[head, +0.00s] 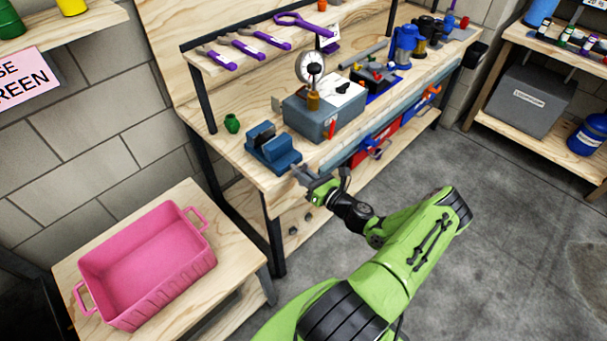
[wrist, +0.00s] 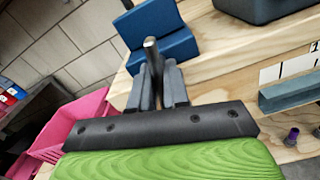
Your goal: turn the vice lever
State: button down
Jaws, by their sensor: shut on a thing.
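The blue vice (head: 272,147) sits at the near left corner of the wooden workbench. It also shows in the wrist view (wrist: 165,32), just beyond my fingers. The vice lever (wrist: 150,44) is a grey metal bar whose rounded end sticks up between my fingertips. My gripper (head: 301,174) is at the bench's front edge, just in front of the vice. In the wrist view my gripper (wrist: 158,72) is shut on the lever, with a finger on each side. The lower part of the lever is hidden by the fingers.
A pink bin (head: 150,262) rests on a lower table at left. Open floor (head: 490,230) lies to the right.

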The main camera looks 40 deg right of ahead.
jog(key=c, duration=1.2)
grip_release()
jog(key=shift+s, duration=0.15)
jog(key=s+p, duration=0.1)
jog(key=s, duration=1.4)
jog(key=shift+s+d, duration=0.2)
jog(key=shift+s, duration=0.1)
